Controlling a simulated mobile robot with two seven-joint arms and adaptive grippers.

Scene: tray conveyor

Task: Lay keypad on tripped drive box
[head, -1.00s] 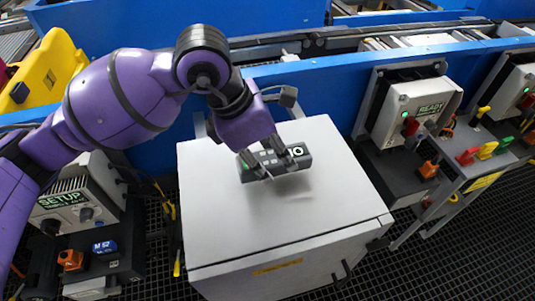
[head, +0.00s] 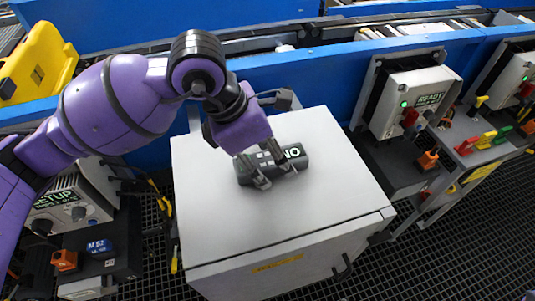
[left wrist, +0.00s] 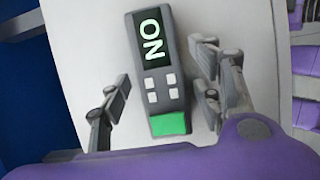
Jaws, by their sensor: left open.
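The keypad (head: 264,160) is a dark grey bar with a lit display, pale buttons and a green end. It appears to lie flat on the light grey cabinet (head: 325,190). My left gripper (head: 277,178) is over it, its fingers apart on either side. The left wrist view shows the keypad (left wrist: 163,110) between the open fingers, with gaps on both sides. A drive box reading SETUP (head: 62,200) stands at left, partly behind my arm. Another reading READY (head: 410,112) is at right. I can read no tripped display. My right gripper is out of view.
A third drive box (head: 515,75) is cut off by the right edge. A grey shelf (head: 470,160) holds coloured handles. A blue conveyor wall (head: 320,80) runs behind the cabinet. A yellow case (head: 45,60) is at the upper left. Dark grating covers the floor.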

